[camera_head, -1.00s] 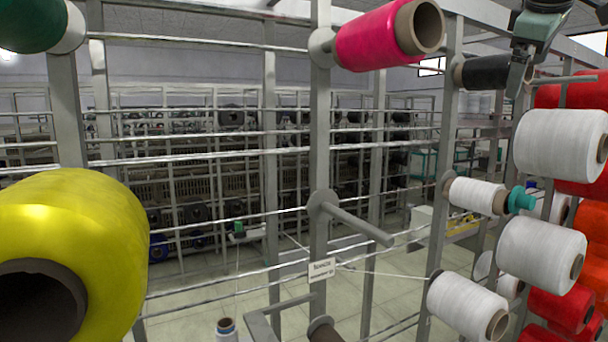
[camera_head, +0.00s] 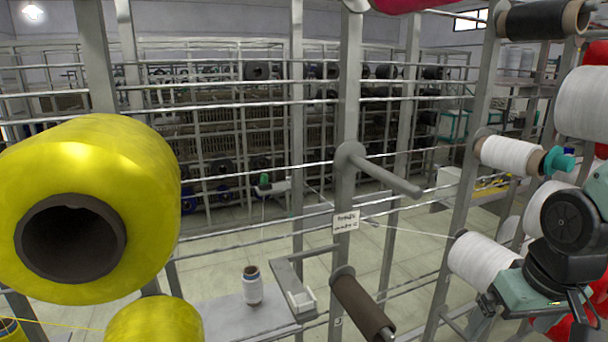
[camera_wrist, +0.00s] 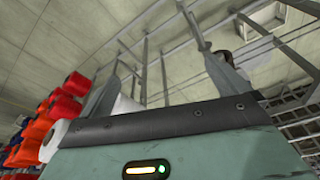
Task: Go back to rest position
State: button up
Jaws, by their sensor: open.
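My gripper shows in the wrist view (camera_wrist: 155,60), its two grey fingers apart with nothing held between them. A white shape low between the fingers seems to lie beyond them. In the head view, my teal and black arm is folded at the lower right, in front of the white spools; its fingers are hard to make out there. A bare grey peg (camera_head: 385,172) sticks out of the rack post (camera_head: 347,120) near the middle. Below it a dark brown spool core (camera_head: 362,308) sits on another peg.
Large yellow spools (camera_head: 150,180) fill the left foreground. White spools (camera_head: 508,155), a black spool (camera_head: 540,18) and red spools crowd the right. A small white spool (camera_head: 252,287) stands on a grey surface (camera_head: 225,322). Red and orange spools (camera_wrist: 45,120) lie left in the wrist view.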

jog(key=s+a+f+n+g+b, duration=0.1)
jog(key=s+a+f+n+b, duration=0.2)
jog(key=s+a+f+b, duration=0.2)
jog(key=s+a+f+n+g+b, duration=0.1)
jog(key=s+a+f+n+b, duration=0.3)
jog(key=a, duration=0.8)
jog(key=s+f+b, duration=0.1)
jog(key=s+b, duration=0.1)
jog(key=s, duration=0.1)
jog(key=shift+s+f+n, duration=0.2)
jog(key=shift+s+n, duration=0.1)
